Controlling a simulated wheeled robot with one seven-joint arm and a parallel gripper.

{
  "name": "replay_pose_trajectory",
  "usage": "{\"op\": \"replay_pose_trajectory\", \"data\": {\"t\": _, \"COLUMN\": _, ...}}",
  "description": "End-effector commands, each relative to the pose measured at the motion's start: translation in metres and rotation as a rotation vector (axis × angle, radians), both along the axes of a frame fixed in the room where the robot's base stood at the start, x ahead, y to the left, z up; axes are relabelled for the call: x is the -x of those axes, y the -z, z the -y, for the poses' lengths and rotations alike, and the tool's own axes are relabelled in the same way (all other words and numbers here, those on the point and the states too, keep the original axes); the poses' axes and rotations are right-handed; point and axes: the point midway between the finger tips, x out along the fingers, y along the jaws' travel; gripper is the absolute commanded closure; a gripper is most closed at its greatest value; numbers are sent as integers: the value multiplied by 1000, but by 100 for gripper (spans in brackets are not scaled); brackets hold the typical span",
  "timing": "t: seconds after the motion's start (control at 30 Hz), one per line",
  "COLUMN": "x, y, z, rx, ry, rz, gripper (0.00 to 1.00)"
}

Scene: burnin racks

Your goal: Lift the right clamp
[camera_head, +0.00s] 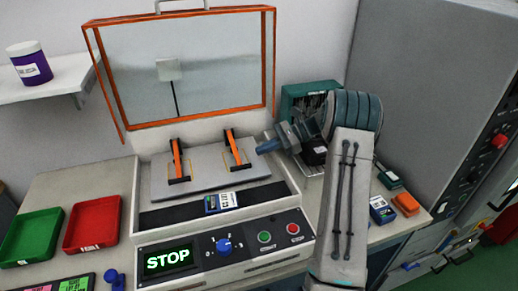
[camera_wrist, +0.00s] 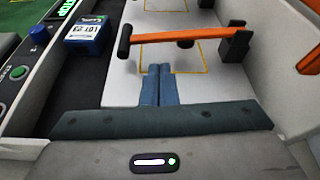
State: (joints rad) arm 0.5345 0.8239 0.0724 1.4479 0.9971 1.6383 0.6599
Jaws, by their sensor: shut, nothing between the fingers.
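The right clamp (camera_head: 234,148) is an orange bar with dark ends on the light plate of the machine. In the wrist view it (camera_wrist: 185,37) runs across, with a black knob at its left end and a dark block at its right. My gripper (camera_head: 263,148) is at the plate's right side in the head view, to the right of this clamp. In the wrist view its blue fingers (camera_wrist: 158,84) are together and empty, pointing toward the bar. A gap in the picture separates their tips from the bar. The left clamp (camera_head: 179,160) stands on the plate further left.
A blue labelled box (camera_head: 221,203) sits on the dark strip before the plate; it also shows in the wrist view (camera_wrist: 86,35). The orange-framed cover (camera_head: 190,65) stands open behind. The front panel (camera_head: 220,254) reads STOP. Green (camera_head: 32,236) and red (camera_head: 93,223) trays lie left.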

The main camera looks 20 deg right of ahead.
Motion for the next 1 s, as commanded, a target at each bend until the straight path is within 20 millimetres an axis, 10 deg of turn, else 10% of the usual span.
{"op": "replay_pose_trajectory", "data": {"t": 0.4, "x": -3, "y": 20, "z": -63, "rx": 1, "ry": -5, "rz": 0, "gripper": 100}}
{"op": "replay_pose_trajectory", "data": {"t": 1.0, "x": -3, "y": 18, "z": -72, "rx": 1, "ry": -9, "rz": -16, "gripper": 100}}
